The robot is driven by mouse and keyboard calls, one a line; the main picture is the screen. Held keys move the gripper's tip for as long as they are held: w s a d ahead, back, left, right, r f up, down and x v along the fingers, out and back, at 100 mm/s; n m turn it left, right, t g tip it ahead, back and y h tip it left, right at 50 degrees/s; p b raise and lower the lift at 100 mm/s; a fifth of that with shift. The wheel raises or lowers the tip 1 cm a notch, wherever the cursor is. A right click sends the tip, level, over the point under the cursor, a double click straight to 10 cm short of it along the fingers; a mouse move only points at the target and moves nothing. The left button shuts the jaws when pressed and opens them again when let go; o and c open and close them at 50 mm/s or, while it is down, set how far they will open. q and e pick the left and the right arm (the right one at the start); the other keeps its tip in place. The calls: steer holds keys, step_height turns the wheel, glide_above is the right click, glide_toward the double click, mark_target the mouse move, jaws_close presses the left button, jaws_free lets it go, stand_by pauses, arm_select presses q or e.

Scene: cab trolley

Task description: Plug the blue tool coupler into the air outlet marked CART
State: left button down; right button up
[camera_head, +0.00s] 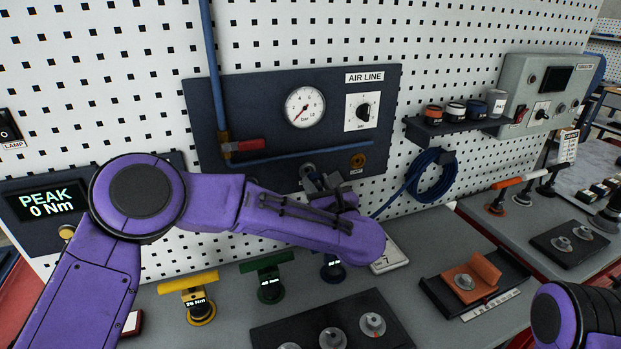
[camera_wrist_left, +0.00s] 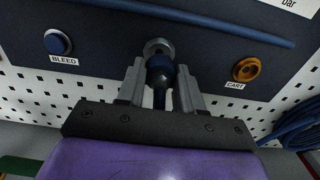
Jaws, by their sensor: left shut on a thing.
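My left gripper (camera_head: 325,184) is at the lower part of the dark AIR LINE panel (camera_head: 240,95). In the left wrist view its fingers (camera_wrist_left: 160,92) are shut on the dark blue tool coupler (camera_wrist_left: 159,66). The coupler points at a grey metal round fitting (camera_wrist_left: 158,46) on the panel; I cannot tell whether they are joined. The brass air outlet marked CART (camera_wrist_left: 247,69) is to the right of the coupler, with clear panel between. The brass outlet also shows in the head view (camera_head: 357,161). My right gripper is out of view.
A blue BLEED button (camera_wrist_left: 58,41) is left of the coupler. A coiled blue hose (camera_head: 432,176) hangs right of the panel and runs down behind my left arm. A blue pipe and red-handled valve (camera_head: 248,145) are on the panel. Coloured tools (camera_head: 188,296) stand on the bench below.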

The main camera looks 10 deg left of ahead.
mark_target(320, 188)
arm_select(q)
steer(key=shift+b+v, duration=0.6)
steer(key=shift+v, duration=1.2)
